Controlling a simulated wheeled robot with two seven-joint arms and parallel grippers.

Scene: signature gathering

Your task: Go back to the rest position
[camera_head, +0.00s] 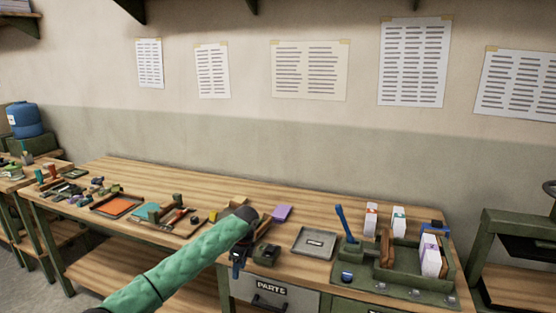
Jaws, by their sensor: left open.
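My left arm, in a green sleeve, reaches in from the lower left over the front of the workbench (150,178). Its wrist bends down near the bench's front edge, and my left gripper (237,268) hangs there, small and dark. It is open, and I see nothing held in it. It is left of a small dark green block-like item (266,254) on the bench. My right gripper is not in view.
A grey tray (314,242) lies right of my gripper. An orange-topped tray (117,205) and tools lie left. The bench's back strip is clear.

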